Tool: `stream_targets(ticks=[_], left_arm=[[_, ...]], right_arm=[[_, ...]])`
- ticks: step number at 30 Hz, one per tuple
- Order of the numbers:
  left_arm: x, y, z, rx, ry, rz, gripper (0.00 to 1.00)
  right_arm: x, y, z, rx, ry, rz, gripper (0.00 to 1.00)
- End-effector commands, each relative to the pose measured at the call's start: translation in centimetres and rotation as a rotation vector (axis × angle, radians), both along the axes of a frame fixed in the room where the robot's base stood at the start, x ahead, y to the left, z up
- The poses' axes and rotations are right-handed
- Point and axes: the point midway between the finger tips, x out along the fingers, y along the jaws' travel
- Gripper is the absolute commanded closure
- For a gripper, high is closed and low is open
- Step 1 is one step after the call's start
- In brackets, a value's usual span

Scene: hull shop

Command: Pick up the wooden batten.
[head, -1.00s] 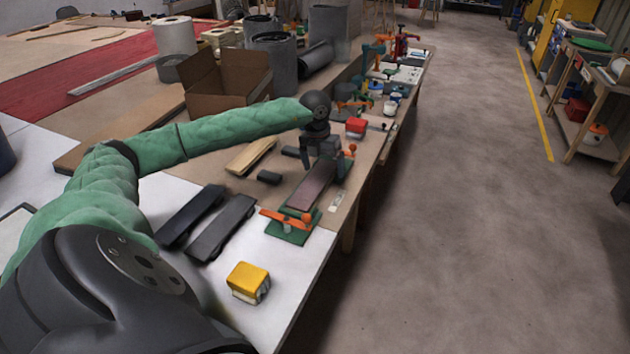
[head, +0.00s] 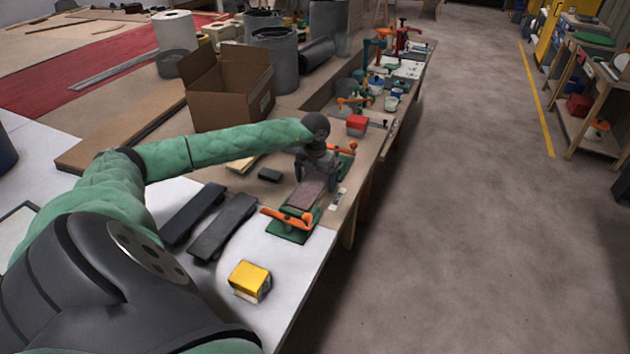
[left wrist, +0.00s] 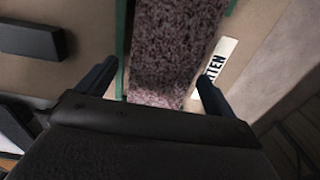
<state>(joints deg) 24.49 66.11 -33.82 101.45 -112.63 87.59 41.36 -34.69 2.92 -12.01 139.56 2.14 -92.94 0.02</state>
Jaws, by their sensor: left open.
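A reddish-brown, speckled bar (head: 305,195) lies on a green clamp fixture (head: 288,229) with orange handles. A label with the letters "TEN" (left wrist: 218,62) lies beside it, so I take it for the batten, though its surface does not look clearly wooden. My left gripper (head: 314,176) is open above the bar's far part, its fingers on either side. In the left wrist view the bar (left wrist: 175,45) runs between the two spread fingers. I cannot tell whether the fingers reach its sides. A pale wooden piece (head: 241,164) lies partly hidden behind my left arm. My right gripper is not in view.
Two dark long pieces (head: 222,228) and a yellow block (head: 250,279) lie nearer on the bench. A small dark block (head: 270,175) is left of the fixture. The floor on the right is open.

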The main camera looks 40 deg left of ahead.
Motion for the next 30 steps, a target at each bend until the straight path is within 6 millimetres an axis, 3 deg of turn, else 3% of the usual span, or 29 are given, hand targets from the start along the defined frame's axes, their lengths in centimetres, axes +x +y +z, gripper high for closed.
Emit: stream_targets(ticks=[6,14,23,30], left_arm=[[0.0,0.0,-0.1,0.0,-0.001,0.0,0.07],[0.0,0.0,0.0,0.0,-0.001,0.0,0.58],[0.0,0.0,0.2,0.001,-0.002,0.0,0.6],[0.1,0.1,2.0,0.002,-0.004,0.0,0.6]], right_arm=[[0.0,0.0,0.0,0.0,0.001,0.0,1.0],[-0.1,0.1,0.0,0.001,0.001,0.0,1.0],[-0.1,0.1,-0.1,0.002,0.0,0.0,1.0],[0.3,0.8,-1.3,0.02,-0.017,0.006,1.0]])
